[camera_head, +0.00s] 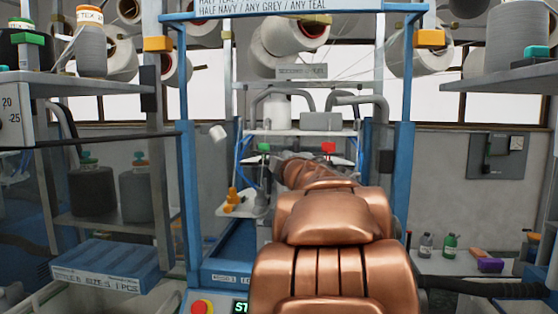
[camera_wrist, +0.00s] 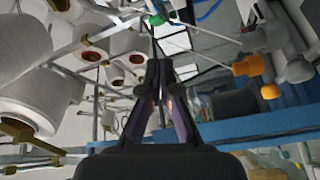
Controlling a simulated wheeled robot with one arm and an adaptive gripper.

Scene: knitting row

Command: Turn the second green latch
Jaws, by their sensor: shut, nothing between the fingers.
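A small green piece (camera_head: 264,147) stands inside the blue-framed machine, left of a red piece (camera_head: 328,148). I cannot tell whether it is the second green latch. My copper arm reaches into the machine, and its far end lies just below and right of the green piece; the gripper is hidden there. In the wrist view my gripper (camera_wrist: 160,66) has its dark fingers together at the tips, with nothing held.
The blue posts (camera_head: 191,190) stand on both sides of my arm. Orange knobs (camera_head: 235,195) sit on a pale shelf at left and also show in the wrist view (camera_wrist: 252,66). Large yarn cones (camera_wrist: 38,100) fill the wrist view's left. A red button (camera_head: 202,307) is low at front.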

